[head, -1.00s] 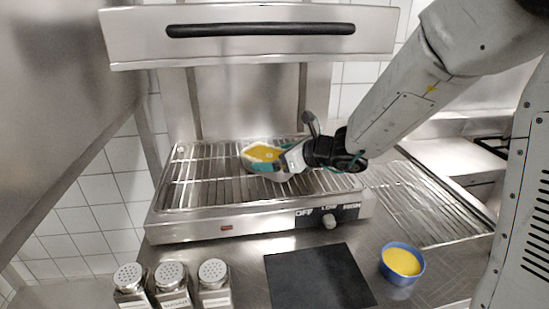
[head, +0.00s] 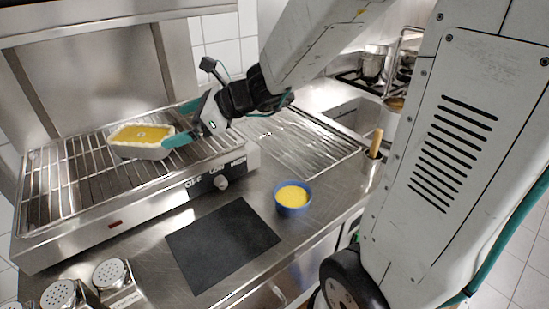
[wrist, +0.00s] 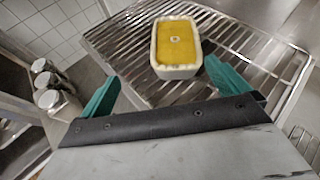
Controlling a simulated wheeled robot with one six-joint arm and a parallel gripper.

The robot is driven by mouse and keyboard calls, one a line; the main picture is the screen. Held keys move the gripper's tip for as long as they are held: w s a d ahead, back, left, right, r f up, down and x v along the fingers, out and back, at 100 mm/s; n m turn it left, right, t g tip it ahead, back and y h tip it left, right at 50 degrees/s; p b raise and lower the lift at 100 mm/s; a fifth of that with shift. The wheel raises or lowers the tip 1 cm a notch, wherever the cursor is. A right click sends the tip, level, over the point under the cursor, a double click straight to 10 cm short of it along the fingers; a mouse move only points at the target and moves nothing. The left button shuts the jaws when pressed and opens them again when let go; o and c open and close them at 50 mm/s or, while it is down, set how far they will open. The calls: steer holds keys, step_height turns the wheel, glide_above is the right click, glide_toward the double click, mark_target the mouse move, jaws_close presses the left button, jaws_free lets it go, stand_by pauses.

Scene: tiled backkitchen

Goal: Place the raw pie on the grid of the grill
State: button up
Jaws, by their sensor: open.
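The raw pie (head: 141,139), a yellow filling in a pale rectangular crust or dish, rests on the grid (head: 75,165) of the grill (head: 120,222). In the wrist view the pie (wrist: 178,48) sits upright on the grid bars (wrist: 125,52), just ahead of my gripper (wrist: 160,92). In the head view my gripper (head: 182,122) is to the right of the pie, with its teal fingers apart. The wrist view shows the two fingers spread wide with nothing between them, the right fingertip close to the pie's near corner. I cannot tell whether it touches.
The grill's knob (head: 221,183) is on its front. A black mat (head: 222,243) and a blue bowl with yellow contents (head: 292,198) lie in front. Metal shakers (head: 113,275) stand at the lower left. A wire rack (head: 300,140) and a sink lie to the right.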

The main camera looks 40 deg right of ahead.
steer(key=s+a+n+g+h, duration=0.25)
steer(key=s+n+g, duration=0.35)
steer(key=s+n, duration=1.05)
steer(key=s+d+n+g+h, duration=0.1)
steer(key=s+d+n+h, duration=0.6)
steer(key=s+d, duration=0.3)
steer(key=shift+d+n, duration=0.55)
steer(key=shift+n, duration=0.1)
steer(key=shift+h, duration=0.25)
